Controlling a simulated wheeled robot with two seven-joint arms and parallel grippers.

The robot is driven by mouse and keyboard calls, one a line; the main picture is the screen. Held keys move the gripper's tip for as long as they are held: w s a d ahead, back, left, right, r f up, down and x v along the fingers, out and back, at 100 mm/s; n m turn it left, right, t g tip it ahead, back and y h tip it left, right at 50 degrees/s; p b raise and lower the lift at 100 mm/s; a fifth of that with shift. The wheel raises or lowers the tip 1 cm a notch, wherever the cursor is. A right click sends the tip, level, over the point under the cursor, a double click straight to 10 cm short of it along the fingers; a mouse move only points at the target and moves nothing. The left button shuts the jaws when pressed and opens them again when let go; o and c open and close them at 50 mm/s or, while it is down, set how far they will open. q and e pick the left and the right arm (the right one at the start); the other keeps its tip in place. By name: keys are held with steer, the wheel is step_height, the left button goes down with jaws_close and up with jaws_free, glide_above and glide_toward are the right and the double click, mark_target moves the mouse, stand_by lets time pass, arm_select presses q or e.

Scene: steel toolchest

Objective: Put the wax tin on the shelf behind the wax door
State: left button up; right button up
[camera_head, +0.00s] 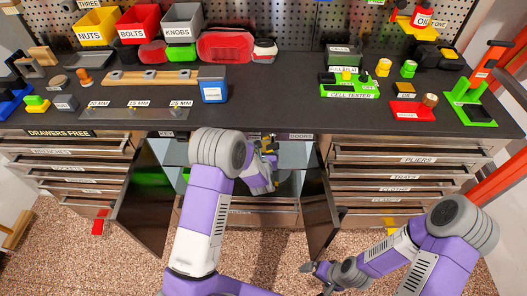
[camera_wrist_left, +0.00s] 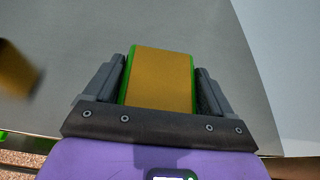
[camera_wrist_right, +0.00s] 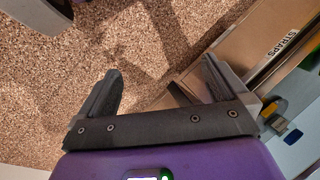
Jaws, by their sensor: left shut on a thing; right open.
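My left gripper (camera_wrist_left: 160,80) is shut on a tin (camera_wrist_left: 160,78) with a gold-brown top face and green sides, which I take for the wax tin. In the head view my left arm reaches down to the open cabinet under the worktop, with the left gripper (camera_head: 263,176) in front of its opening; the arm partly hides it. The left cabinet door (camera_head: 148,205) and the right cabinet door (camera_head: 320,208) stand open; I cannot read which is the wax door. A shelf (camera_head: 291,160) shows inside. My right gripper (camera_wrist_right: 158,85) is open and empty above the speckled floor.
Drawer stacks flank the cabinet, the left (camera_head: 70,167) and the right (camera_head: 415,172). The dark worktop (camera_head: 280,100) above holds bins, tools and a blue can (camera_head: 212,88). A green thing (camera_head: 150,178) shows by the left door.

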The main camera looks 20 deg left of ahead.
arm_select(q)
steer(key=o, duration=1.2)
steer(key=shift+f, duration=0.15)
steer(key=shift+o, duration=0.2)
steer(key=shift+s+d+r, duration=0.1)
steer(key=shift+s+r, duration=0.15)
steer(key=shift+r, duration=0.05)
steer(key=p+v, duration=0.2)
steer(key=v, duration=0.9)
steer(key=shift+s+p, duration=0.2)
steer(key=shift+p, duration=0.2)
